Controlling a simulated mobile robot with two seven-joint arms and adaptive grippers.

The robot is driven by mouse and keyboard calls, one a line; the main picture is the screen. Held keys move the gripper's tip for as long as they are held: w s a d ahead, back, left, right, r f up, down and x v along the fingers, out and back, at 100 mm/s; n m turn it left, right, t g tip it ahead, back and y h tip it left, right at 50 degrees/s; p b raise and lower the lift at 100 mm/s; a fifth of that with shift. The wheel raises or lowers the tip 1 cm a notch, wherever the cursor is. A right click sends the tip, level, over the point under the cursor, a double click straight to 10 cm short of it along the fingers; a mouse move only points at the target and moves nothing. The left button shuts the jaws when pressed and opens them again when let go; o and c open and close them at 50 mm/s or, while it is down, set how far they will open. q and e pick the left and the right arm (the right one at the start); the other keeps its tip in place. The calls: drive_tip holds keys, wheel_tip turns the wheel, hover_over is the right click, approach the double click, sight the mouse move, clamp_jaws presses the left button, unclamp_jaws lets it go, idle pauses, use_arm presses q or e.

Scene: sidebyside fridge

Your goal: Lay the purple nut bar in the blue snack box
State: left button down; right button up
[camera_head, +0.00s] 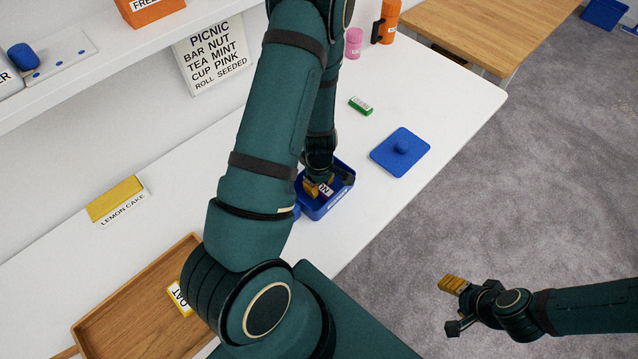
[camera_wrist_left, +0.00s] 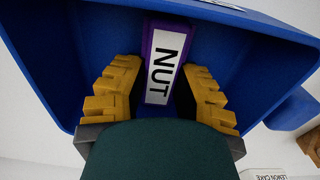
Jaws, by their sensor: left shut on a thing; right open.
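The purple nut bar (camera_wrist_left: 164,62), with a white NUT label, is between the yellow fingers of my left gripper (camera_wrist_left: 160,95) in the left wrist view. My left gripper is shut on it, inside the open blue snack box (camera_wrist_left: 65,60). In the head view the snack box (camera_head: 338,204) stands on the white counter, with my left gripper (camera_head: 320,187) reaching down into it. My left arm hides part of the box, and only a bit of the bar's label shows there. My right gripper (camera_head: 456,306) is open and empty, over the grey floor.
A blue lid (camera_head: 401,153) with a knob lies right of the box, near the counter edge. A green bar (camera_head: 361,106) lies behind it. A wooden tray (camera_head: 130,310) with an OAT bar (camera_head: 179,299) is at lower left. A picnic sign (camera_head: 214,55) stands at the back.

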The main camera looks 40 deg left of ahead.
sight(319, 185)
use_arm(q)
drive_tip(key=c, duration=0.8)
unclamp_jaws()
drive_tip(key=shift+f, duration=0.1)
drive_tip(key=shift+r, duration=0.25)
wheel_tip(319, 185, up, 12)
drive_tip(key=p, duration=0.4)
drive_tip(key=d+f+m, duration=0.2)
drive_tip(key=d+m, duration=0.1)
drive_tip(key=d+f+m, duration=0.2)
drive_tip(key=d+m, duration=0.1)
drive_tip(key=d, duration=0.1)
drive_tip(key=s+d+f+m+h, duration=0.1)
drive_tip(key=d+f+m, duration=0.1)
drive_tip(key=d+m, duration=0.1)
drive_tip(key=shift+d+f+t, duration=0.2)
drive_tip(key=shift+d+t, duration=0.2)
drive_tip(key=shift+d, duration=0.15)
drive_tip(key=d+m+t+h, duration=0.1)
drive_tip(key=d+m+h, duration=0.1)
drive_tip(key=d+m, duration=0.4)
drive_tip(key=d, duration=0.5)
drive_tip(key=shift+s+d+f+m+h, duration=0.15)
drive_tip(key=shift+s+d+m+h, duration=0.15)
drive_tip(key=shift+s+h, duration=0.1)
